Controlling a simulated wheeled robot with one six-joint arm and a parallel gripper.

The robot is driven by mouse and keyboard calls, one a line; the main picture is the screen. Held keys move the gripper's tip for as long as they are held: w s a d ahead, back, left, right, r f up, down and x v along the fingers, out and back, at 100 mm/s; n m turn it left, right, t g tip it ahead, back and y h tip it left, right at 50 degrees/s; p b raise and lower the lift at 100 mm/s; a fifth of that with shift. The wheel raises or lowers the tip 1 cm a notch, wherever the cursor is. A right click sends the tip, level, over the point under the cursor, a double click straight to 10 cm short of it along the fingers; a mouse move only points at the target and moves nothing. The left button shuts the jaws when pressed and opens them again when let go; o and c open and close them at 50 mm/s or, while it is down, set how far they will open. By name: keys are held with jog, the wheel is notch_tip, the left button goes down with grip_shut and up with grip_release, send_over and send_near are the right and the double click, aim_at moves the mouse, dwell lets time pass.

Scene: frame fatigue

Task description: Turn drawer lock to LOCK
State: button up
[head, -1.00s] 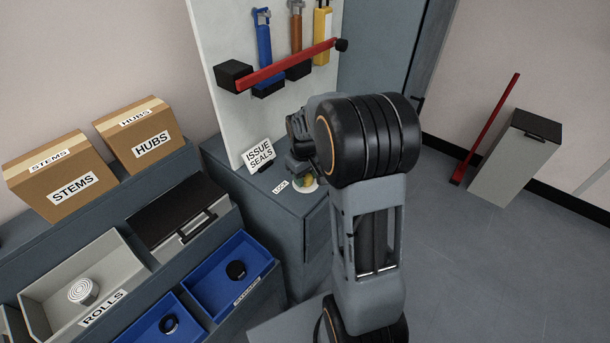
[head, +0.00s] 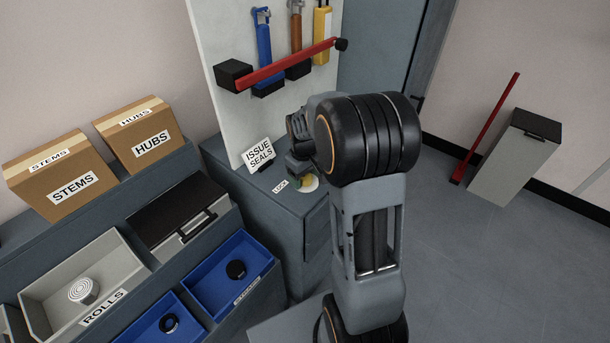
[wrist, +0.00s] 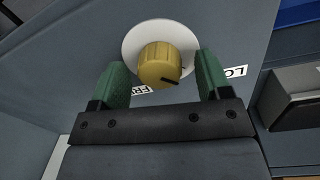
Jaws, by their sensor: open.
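The drawer lock is a ridged yellow knob (wrist: 160,64) on a round white plate (wrist: 138,36), set in the top of a grey cabinet (head: 290,205). A dark pointer line on the knob points right and slightly down in the wrist view, between the partly covered labels. The LOCK label (wrist: 236,72) is to the right and the other label (wrist: 143,90), reading "FR", is below. My gripper (wrist: 162,80) is open, with one green finger on each side of the knob. Whether the fingers touch it is unclear. In the head view my arm hides most of the knob.
An ISSUE SEALS sign (head: 258,154) stands on the cabinet near the lock. Behind it is a tool board with a red bar (head: 285,65). Blue bins (head: 215,262) and cardboard boxes (head: 65,175) are at left.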

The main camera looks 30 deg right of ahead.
aim_at(303, 178)
notch_tip(303, 178, up, 14)
jog(key=shift+a+p, duration=0.35)
dwell(0.4)
jog(key=shift+s+f, duration=0.1)
jog(key=s+a+m+t+p, duration=0.1)
jog(key=s+a, duration=0.3)
jog(key=s, duration=0.4)
jog(key=s+a+f+m+t+p, duration=0.1)
jog(key=s+a+t, duration=0.1)
jog(key=s+a, duration=0.2)
jog(key=shift+s+a+m+y, duration=0.3)
jog(key=shift+s+a+m, duration=0.1)
jog(key=shift+s, duration=1.5)
jog(key=shift+f, duration=0.1)
